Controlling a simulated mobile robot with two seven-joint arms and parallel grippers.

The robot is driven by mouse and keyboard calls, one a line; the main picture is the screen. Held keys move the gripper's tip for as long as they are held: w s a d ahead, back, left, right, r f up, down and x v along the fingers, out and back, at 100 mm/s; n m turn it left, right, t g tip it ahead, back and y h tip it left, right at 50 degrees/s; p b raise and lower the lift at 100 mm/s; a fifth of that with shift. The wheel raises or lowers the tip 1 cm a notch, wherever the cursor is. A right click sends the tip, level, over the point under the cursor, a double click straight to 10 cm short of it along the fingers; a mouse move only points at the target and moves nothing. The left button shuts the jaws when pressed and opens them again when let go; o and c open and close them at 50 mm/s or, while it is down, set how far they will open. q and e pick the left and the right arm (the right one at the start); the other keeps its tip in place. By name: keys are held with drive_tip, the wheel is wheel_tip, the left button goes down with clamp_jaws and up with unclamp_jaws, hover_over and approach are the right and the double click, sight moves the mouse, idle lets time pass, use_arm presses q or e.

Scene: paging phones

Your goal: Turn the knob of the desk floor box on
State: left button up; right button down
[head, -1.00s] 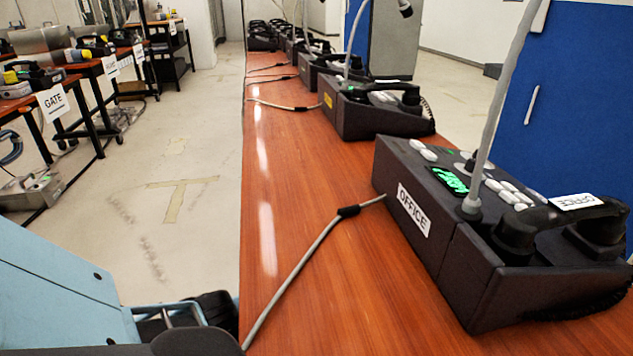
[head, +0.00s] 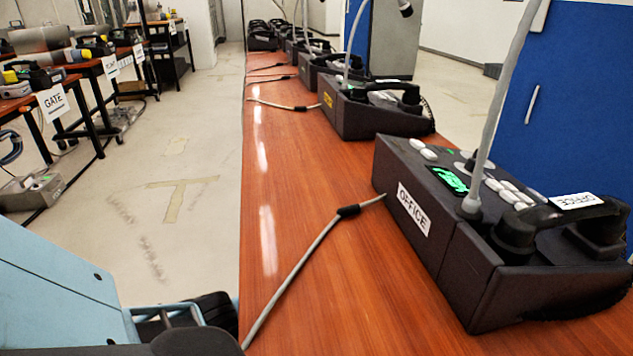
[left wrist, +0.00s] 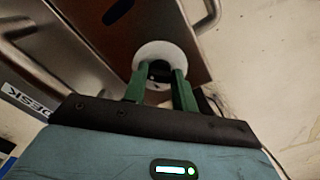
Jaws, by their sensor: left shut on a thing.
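The desk floor box (left wrist: 105,32) fills the upper part of the left wrist view, with a brown face, metal sides and a label reading DESK (left wrist: 27,101). A round white disc (left wrist: 160,47) on its face surrounds a dark knob (left wrist: 155,71). My left gripper (left wrist: 159,78) has its two green fingers on either side of the knob and is shut on it. The fingers partly hide the knob, so its turn position cannot be read. The left gripper and this box do not show clearly in the head view. My right gripper is in neither view.
A metal handle (left wrist: 209,16) stands out beside the box face. In the head view, a long wooden table (head: 300,220) carries an OFFICE phone (head: 455,250) and several more phones. Benches with a GATE sign (head: 53,101) stand at left. The floor between is mostly clear.

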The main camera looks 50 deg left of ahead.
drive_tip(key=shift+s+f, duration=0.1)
use_arm(q)
drive_tip(key=o, duration=1)
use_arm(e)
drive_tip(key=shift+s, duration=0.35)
use_arm(q)
wheel_tip(320, 180, up, 7)
drive_tip(key=p, duration=0.4)
drive_tip(key=shift+r, duration=0.45)
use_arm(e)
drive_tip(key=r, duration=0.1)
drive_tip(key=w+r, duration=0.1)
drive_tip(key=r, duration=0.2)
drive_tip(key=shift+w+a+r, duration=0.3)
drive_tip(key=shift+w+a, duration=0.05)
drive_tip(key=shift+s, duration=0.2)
